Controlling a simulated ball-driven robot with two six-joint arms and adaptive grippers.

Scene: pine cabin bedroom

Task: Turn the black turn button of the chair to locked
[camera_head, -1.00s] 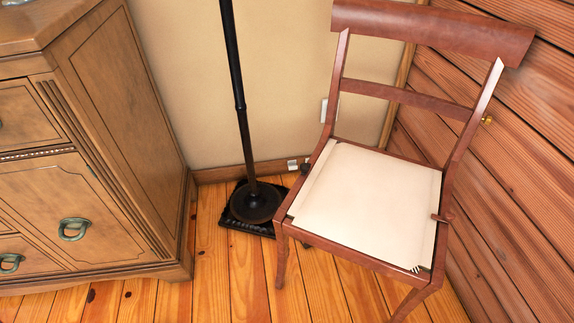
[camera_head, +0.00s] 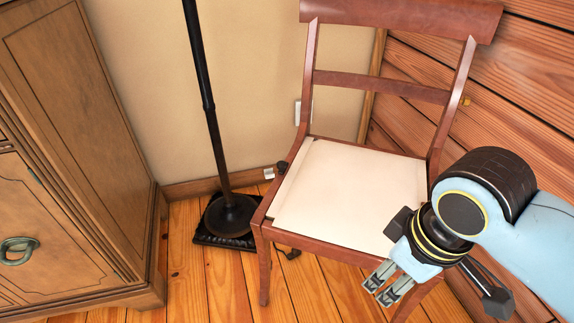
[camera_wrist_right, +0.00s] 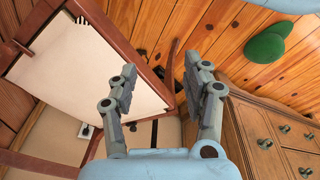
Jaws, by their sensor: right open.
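The chair (camera_head: 318,233) has a red-brown wooden frame and a cream seat (camera_head: 350,190). The black turn button (camera_head: 282,166) is a small dark knob on the left side rail of the seat, toward the backrest. My right gripper (camera_head: 381,285) is open and empty, above the front right part of the chair and well apart from the button. In the right wrist view, my open fingers (camera_wrist_right: 164,76) point toward the seat's side rail. A small dark spot between them may be the button, too small to be sure. My left gripper is not in view.
A black pole stand (camera_head: 230,213) is on the floor left of the chair. A wooden cabinet (camera_head: 75,130) stands at the far left. Plank wall (camera_head: 520,75) closes the right side.

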